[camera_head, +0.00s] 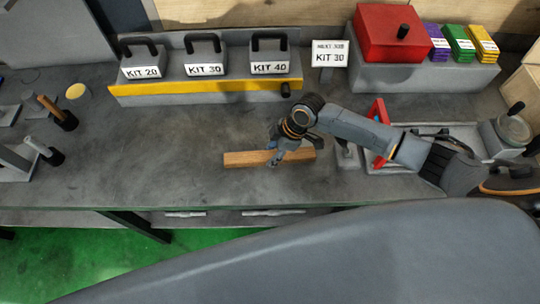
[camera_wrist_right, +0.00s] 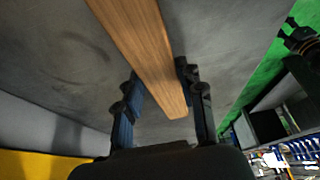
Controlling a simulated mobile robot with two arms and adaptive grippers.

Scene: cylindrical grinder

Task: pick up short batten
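The short batten (camera_head: 245,159) is a flat bar of light brown wood lying on the grey bench top near its front edge. In the right wrist view the batten (camera_wrist_right: 140,40) runs from the top edge down between my fingers. My right gripper (camera_head: 276,158) is over the batten, right of its middle. In the right wrist view my right gripper (camera_wrist_right: 160,85) is open, with one dark finger on each side of the wood and gaps showing. It hides part of the batten in the head view. My left gripper is not in view.
Kit weights labelled 20, 30 and 40 (camera_head: 268,55) stand on a yellow-edged block (camera_head: 200,90) behind. A red box (camera_head: 385,35) and coloured packs sit at back right. A tray with a red-handled tool (camera_head: 378,115) lies to the right. Hammers (camera_head: 60,115) lie at left. Bench left of the batten is clear.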

